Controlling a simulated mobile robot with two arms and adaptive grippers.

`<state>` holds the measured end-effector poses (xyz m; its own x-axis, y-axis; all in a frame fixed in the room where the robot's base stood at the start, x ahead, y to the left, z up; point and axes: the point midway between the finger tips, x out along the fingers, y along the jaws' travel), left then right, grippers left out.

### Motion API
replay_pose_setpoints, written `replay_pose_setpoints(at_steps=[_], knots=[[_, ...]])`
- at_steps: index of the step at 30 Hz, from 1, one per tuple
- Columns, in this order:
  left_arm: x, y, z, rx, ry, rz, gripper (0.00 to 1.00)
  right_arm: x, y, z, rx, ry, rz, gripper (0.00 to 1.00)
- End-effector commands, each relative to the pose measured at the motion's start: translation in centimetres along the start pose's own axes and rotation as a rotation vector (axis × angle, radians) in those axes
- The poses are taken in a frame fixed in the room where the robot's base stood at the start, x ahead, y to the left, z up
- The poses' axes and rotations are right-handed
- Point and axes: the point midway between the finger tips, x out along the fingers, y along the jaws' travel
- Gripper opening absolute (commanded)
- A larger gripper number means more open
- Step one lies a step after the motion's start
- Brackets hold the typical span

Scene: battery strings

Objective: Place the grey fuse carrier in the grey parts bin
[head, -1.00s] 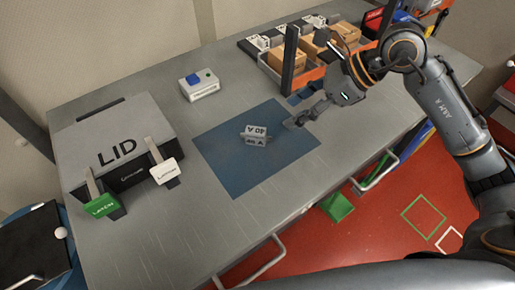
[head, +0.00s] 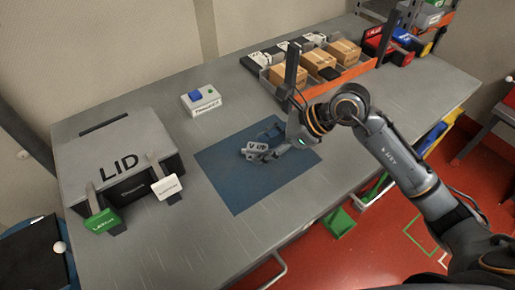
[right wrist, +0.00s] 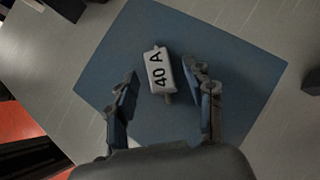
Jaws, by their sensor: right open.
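The grey fuse carrier (head: 256,151), marked "40 A" in the right wrist view (right wrist: 160,72), lies on the blue mat (head: 232,185). My right gripper (head: 270,146) is open and low over the mat at the carrier. In the right wrist view its fingertips (right wrist: 159,74) are apart, one on each side of the carrier, with a gap visible on both sides. Part of the carrier is hidden by the gripper in the head view. I cannot make out a grey parts bin for certain. My left gripper is not in view.
A grey box marked LID (head: 115,150) with green and white tags stands at the left. An orange-edged tray (head: 345,68) of cartons is at the back, with red (head: 377,40) and blue bins beyond.

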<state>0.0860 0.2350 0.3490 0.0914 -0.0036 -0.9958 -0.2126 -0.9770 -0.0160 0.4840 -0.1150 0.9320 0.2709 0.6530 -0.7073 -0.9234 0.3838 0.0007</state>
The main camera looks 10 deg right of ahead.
Motion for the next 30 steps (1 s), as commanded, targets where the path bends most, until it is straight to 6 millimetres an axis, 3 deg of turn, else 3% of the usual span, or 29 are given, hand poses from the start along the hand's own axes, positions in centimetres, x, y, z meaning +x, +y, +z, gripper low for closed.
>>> replay_pose_setpoints(at_steps=[6, 13, 14, 21, 30], knots=[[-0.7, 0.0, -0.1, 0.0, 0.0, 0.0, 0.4, 2.5, 0.0, 0.0, 0.001, -0.001, 0.001, 0.53], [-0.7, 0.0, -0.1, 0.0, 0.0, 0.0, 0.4, 2.7, -0.1, -0.1, 0.001, 0.0, -0.001, 0.53], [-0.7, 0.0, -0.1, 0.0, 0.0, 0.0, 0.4, 2.7, -0.1, -0.1, 0.001, 0.0, -0.001, 0.51], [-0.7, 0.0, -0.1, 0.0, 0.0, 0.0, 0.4, 2.6, -0.1, -0.1, 0.0, -0.001, -0.001, 0.02], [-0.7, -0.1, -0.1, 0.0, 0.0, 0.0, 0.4, 2.5, -0.1, 0.0, 0.0, -0.001, -0.002, 0.0]])
